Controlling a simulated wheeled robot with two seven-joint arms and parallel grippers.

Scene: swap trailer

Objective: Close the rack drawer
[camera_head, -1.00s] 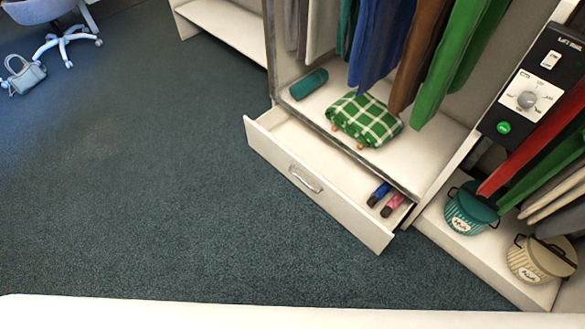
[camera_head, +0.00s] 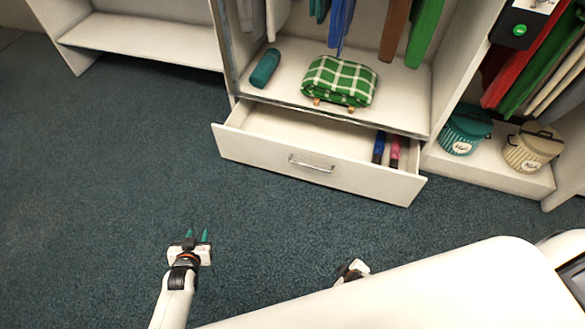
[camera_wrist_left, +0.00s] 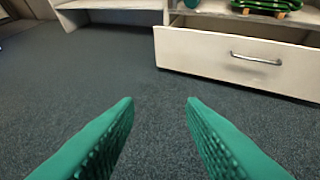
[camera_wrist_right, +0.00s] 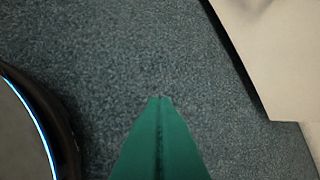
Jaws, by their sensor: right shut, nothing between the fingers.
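The rack drawer (camera_head: 270,158) is a white drawer at the bottom of the wardrobe rack, pulled out, with a metal handle (camera_head: 311,164) on its front. It also shows ahead and to the right in the left wrist view (camera_wrist_left: 210,60). A blue and a pink folded umbrella lie inside at its right end. My left gripper (camera_head: 197,237) is open and empty over the carpet, in front of and left of the drawer, apart from it. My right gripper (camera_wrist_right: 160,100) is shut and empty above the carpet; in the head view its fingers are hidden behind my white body.
Teal (camera_head: 465,132) and cream (camera_head: 531,148) lidded baskets stand to the right. The carpet in front and to the left is clear.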

